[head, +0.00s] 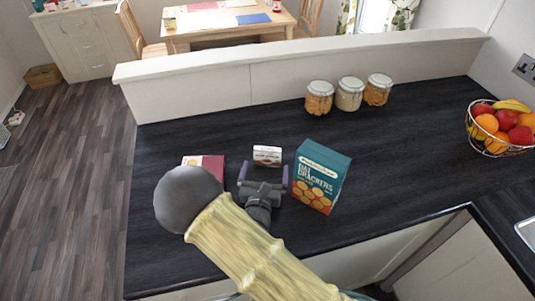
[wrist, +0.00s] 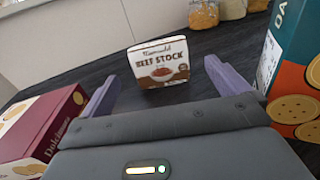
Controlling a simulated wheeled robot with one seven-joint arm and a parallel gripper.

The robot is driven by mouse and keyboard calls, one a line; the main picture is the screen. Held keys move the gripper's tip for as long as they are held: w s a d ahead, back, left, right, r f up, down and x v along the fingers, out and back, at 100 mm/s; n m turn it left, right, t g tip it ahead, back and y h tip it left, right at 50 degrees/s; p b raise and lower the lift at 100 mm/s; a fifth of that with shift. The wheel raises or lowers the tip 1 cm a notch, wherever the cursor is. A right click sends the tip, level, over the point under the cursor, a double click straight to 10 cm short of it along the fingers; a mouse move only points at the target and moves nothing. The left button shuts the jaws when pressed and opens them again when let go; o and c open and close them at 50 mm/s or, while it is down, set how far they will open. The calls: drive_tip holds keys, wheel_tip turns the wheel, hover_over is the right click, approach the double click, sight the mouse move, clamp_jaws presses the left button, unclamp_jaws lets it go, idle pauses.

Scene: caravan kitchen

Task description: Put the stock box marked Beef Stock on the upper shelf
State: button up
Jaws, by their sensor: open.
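The Beef Stock box (wrist: 158,63), small, white and brown, stands upright on the dark counter. In the head view the same box (head: 267,156) is just beyond my gripper (head: 263,178). In the wrist view my gripper (wrist: 168,90) is open, with its two purple fingers apart and the box ahead between their lines. The fingers do not appear to touch the box. The upper shelf is not in view.
A teal cracker box (head: 320,176) stands close on the right of my gripper, and a maroon box (head: 207,163) close on the left. Several jars (head: 349,94) stand at the back by the low wall. A fruit basket (head: 497,128) is far right. The counter between is clear.

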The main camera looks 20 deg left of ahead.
sight(267, 155)
drive_tip(key=shift+w+a, duration=0.2)
drive_tip(key=shift+w, duration=0.85)
drive_tip(key=shift+w+r+p, duration=0.1)
drive_tip(key=shift+w+p, duration=0.15)
drive_tip(key=shift+p, duration=0.05)
drive_tip(key=w, duration=0.2)
drive_tip(key=w+a+p, duration=0.1)
drive_tip(key=w, duration=0.1)
drive_tip(key=shift+w+r, duration=0.15)
drive_tip(key=shift+w, duration=0.15)
drive_tip(key=shift+c, duration=0.2)
drive_tip(key=c, duration=1)
